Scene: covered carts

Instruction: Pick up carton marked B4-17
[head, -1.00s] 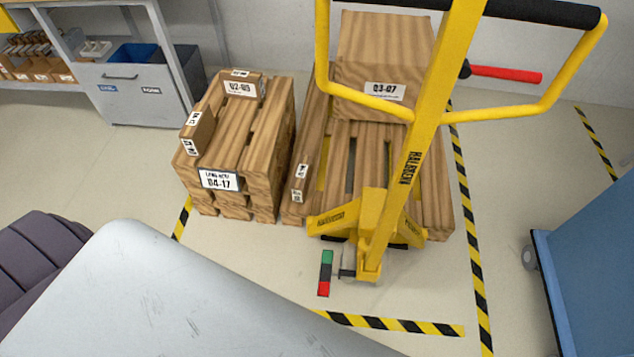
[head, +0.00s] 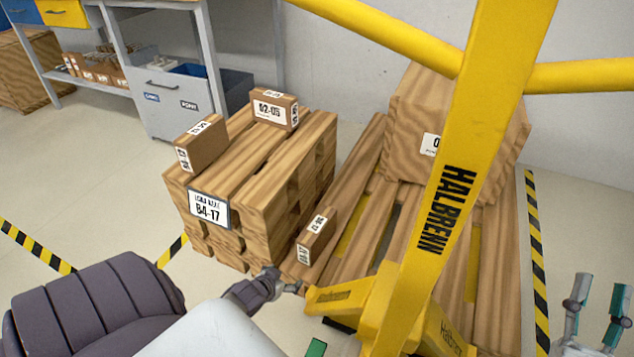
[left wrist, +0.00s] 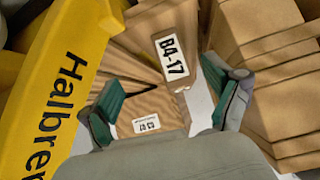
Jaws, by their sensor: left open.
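A small brown carton (head: 316,238) stands on the near left edge of the pallet on the yellow truck. Its labels are too small to read in the head view. In the left wrist view a carton (left wrist: 187,76) with a label reading B4-17 lies beyond and between my fingertips; it seems to be the same one. My left gripper (head: 284,286) is low in front of it, and in the left wrist view (left wrist: 168,88) its fingers are apart with nothing between them. My right gripper (head: 594,310) is open and empty at the lower right.
The yellow pallet truck (head: 445,215) stands close to the right of the carton. A pallet stack (head: 285,205) at left bears a B4-17 sign (head: 209,208) and two small cartons. A large carton (head: 410,110) stands behind.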

